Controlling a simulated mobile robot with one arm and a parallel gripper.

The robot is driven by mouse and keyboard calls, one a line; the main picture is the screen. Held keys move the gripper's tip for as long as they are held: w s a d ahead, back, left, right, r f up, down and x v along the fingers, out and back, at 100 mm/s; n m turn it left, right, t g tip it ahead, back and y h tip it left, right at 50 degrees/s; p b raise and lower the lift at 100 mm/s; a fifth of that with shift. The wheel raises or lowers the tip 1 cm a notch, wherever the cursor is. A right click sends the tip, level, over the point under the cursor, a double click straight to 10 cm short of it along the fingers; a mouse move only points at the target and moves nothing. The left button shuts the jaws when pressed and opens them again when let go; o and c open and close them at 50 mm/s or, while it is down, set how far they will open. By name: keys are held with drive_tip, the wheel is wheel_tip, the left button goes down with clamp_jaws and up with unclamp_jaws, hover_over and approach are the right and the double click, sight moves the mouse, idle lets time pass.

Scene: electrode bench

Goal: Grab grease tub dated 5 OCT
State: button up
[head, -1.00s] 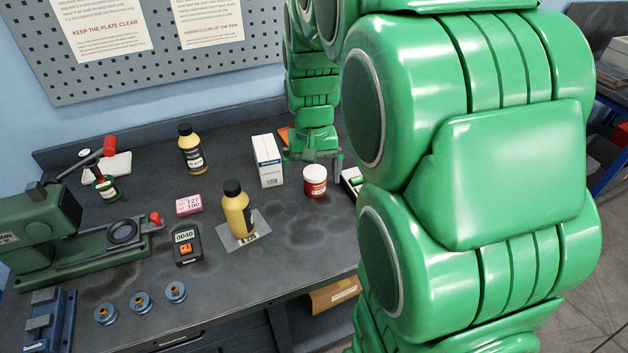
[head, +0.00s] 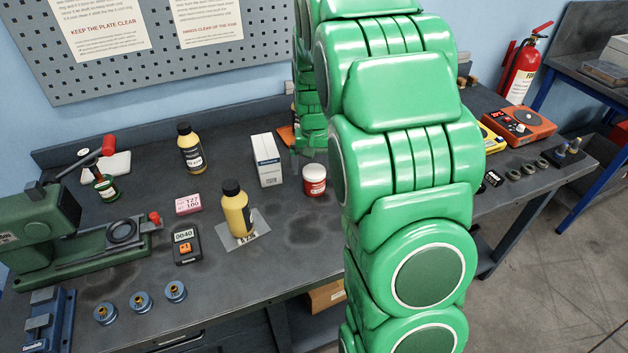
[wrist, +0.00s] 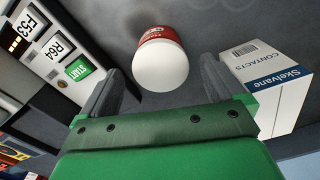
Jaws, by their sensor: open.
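A small red tub with a white lid (head: 315,180) stands upright on the bench, right of the white box. The date on it is not legible. In the wrist view the tub (wrist: 161,60) shows ahead of the fingers, centred between them, with its white lid toward the camera. My gripper (wrist: 162,70) is open and empty, with a visible gap on each side of the tub. In the head view my gripper is just behind the tub, mostly hidden by my arm.
A white Skelvane contacts box (head: 266,160) stands close by one finger; it also shows in the wrist view (wrist: 270,88). A panel with a green START button (wrist: 78,70) lies on the other side. A yellow bottle (head: 237,210) stands at front left.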

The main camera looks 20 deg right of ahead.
sight(314, 181)
drive_tip(key=shift+s+a+f, duration=0.1)
drive_tip(key=shift+s+f, duration=0.05)
drive_tip(key=shift+f, duration=2.6)
drive_tip(key=c, duration=1.3)
drive_tip(key=shift+r, duration=0.15)
